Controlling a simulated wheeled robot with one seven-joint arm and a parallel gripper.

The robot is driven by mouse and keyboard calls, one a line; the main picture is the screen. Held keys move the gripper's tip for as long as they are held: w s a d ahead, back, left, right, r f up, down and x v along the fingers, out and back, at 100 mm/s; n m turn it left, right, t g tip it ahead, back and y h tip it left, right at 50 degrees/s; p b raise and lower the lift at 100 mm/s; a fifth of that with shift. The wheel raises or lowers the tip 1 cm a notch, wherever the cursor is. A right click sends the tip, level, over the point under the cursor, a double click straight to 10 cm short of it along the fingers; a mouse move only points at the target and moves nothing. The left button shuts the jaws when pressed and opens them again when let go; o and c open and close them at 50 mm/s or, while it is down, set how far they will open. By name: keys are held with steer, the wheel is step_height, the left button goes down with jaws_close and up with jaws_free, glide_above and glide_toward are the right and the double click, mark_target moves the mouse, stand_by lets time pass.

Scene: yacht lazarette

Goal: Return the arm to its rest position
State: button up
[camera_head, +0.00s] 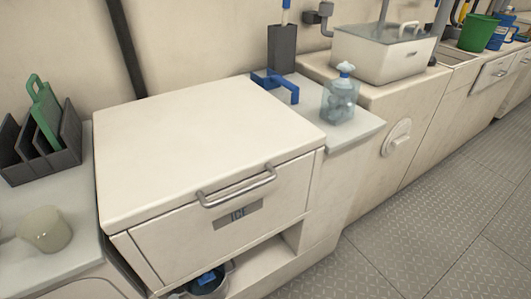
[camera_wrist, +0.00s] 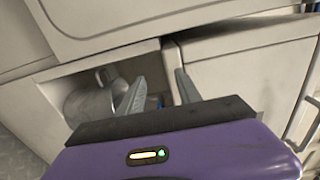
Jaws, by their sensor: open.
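My gripper (camera_wrist: 162,84) shows in the wrist view with its two grey fingers spread apart and nothing between them. Its purple body with a small lit indicator fills the bottom of that view. The fingers point toward the pale cabinet front, beside an open niche. A grey metal container (camera_wrist: 88,100) is in the niche, left of the fingers and apart from them. My arm and gripper do not show in the head view.
A white ice chest (camera_head: 200,140) with a bar handle (camera_head: 236,188) stands at centre. Below it, a metal pot (camera_head: 208,286) holds something blue. A clear jug (camera_head: 341,98) stands on the counter to the right. The tread-plate floor (camera_head: 430,220) is clear.

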steer(key=shift+w+a+r+n, duration=0.1)
steer(key=shift+a+r+n, duration=0.25)
steer(key=shift+r+n, duration=0.5)
steer(key=r+n, duration=0.1)
steer(key=d+r+y, duration=0.1)
steer(key=r, duration=0.1)
steer(key=shift+r+n+t, duration=0.1)
steer(key=shift+n+t, duration=0.2)
steer(key=shift+n, duration=0.05)
steer(key=s+d+r+n+t+h, duration=0.1)
steer(key=s+d+r+n+h, duration=0.2)
steer(key=d, duration=0.8)
steer(key=s+d+r+n+t+h, duration=0.1)
steer(key=s+d+r+n, duration=0.2)
steer(key=d, duration=0.7)
steer(key=s+d+r+n+g+h, duration=0.3)
steer(key=s+d+h, duration=0.3)
steer(key=s+d, duration=1.05)
step_height(320, 180, up, 31)
steer(key=w+d+p, duration=0.1)
steer(key=d+p, duration=0.1)
steer(key=p, duration=2.9)
steer(key=shift+m+h, duration=0.3)
